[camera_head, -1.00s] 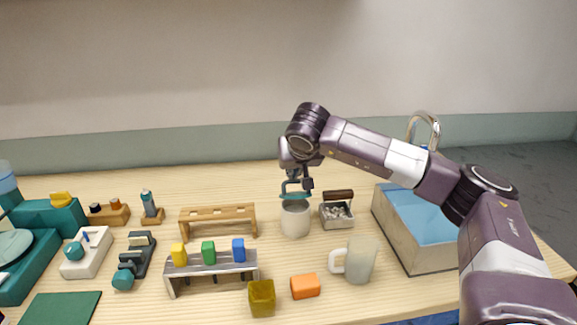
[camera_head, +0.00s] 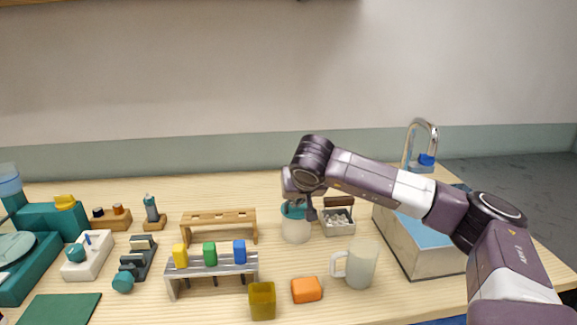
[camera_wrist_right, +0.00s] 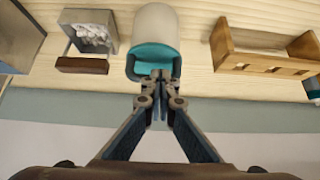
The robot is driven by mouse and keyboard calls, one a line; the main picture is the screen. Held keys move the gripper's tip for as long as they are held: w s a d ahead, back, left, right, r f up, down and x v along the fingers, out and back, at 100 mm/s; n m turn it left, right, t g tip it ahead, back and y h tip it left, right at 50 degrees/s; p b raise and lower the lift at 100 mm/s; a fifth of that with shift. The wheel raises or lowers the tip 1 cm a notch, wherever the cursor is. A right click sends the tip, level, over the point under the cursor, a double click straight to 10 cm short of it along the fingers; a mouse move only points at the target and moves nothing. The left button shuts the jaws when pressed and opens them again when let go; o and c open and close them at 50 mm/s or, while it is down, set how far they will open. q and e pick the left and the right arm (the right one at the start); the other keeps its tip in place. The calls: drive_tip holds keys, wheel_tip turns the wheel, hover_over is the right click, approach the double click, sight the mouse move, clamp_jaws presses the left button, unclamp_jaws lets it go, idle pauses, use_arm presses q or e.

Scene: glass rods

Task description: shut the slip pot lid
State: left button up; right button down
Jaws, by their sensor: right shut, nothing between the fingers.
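The slip pot (camera_head: 296,231) is a pale cylinder standing on the table in the middle of the head view. Its teal lid (camera_head: 292,212) is at the pot's top, partly hidden behind my right gripper (camera_head: 301,207). In the right wrist view the pale pot (camera_wrist_right: 156,25) has the teal lid (camera_wrist_right: 152,56) across its near end. My right gripper (camera_wrist_right: 157,88) is shut with nothing between its fingers, and its tips are close against the lid. I cannot tell whether the lid sits fully flush. My left gripper is not in view.
A small metal box (camera_head: 338,221) with a dark handle stands just right of the pot. A wooden rack (camera_head: 219,216) stands to its left. A mug (camera_head: 361,266), an orange block (camera_head: 306,290) and a grey rack (camera_head: 213,266) are in front. A sink (camera_head: 425,259) is at the right.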

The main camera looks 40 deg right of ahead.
drive_tip(key=shift+s+f, duration=0.2)
drive_tip(key=shift+f, duration=0.25)
drive_tip(key=r+p, duration=0.2)
drive_tip(key=w+r+p, duration=0.1)
drive_tip(key=r, duration=0.1)
drive_tip(key=shift+d+r+p, duration=0.15)
drive_tip(key=shift+r+p, duration=0.15)
drive_tip(key=shift+p, duration=0.05)
drive_tip(key=s+a+f+b, duration=0.1)
drive_tip(key=s+a+b, duration=0.2)
drive_tip(key=s, duration=0.5)
drive_tip(key=shift+s+a+f, duration=0.2)
drive_tip(key=shift+s+a, duration=0.2)
drive_tip(key=shift+a, duration=0.5)
